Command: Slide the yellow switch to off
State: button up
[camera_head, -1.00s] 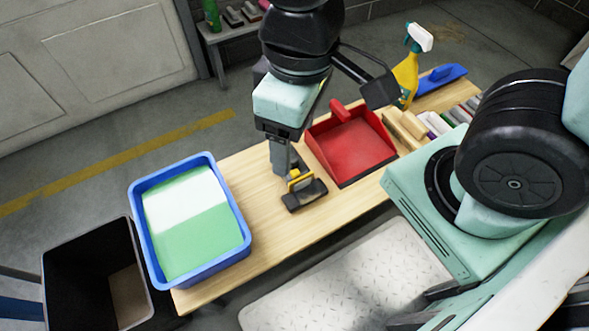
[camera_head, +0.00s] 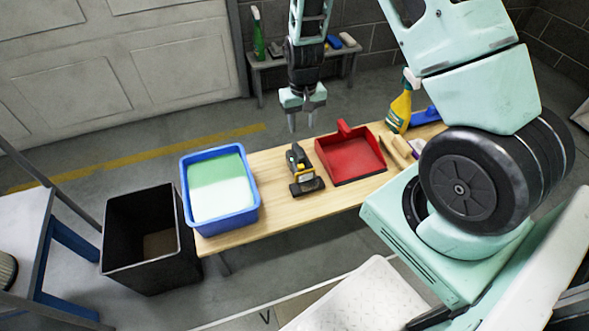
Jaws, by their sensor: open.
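A small dark hand tool with a flat black base (camera_head: 309,187) stands on the wooden bench (camera_head: 270,212). Yellow parts (camera_head: 303,172) show on its grey and black body; which of them is the switch, and its setting, is too small to tell. My gripper (camera_head: 302,122) points down with its two fingers apart and nothing between them. It is in the air above and behind the tool in the picture, apart from it. The tool is fully in view.
A blue tub (camera_head: 233,219) is left of the tool, a red dustpan (camera_head: 351,160) right of it. A yellow spray bottle (camera_head: 400,108) stands further right. A black bin (camera_head: 150,265) is at left. Behind the bench are bare floor and a small shelf (camera_head: 270,62).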

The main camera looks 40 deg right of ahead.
aim_at(301, 166)
notch_tip(301, 166, down, 18)
jog(key=b, duration=0.4)
jog(key=shift+r, duration=0.25)
grip_shut()
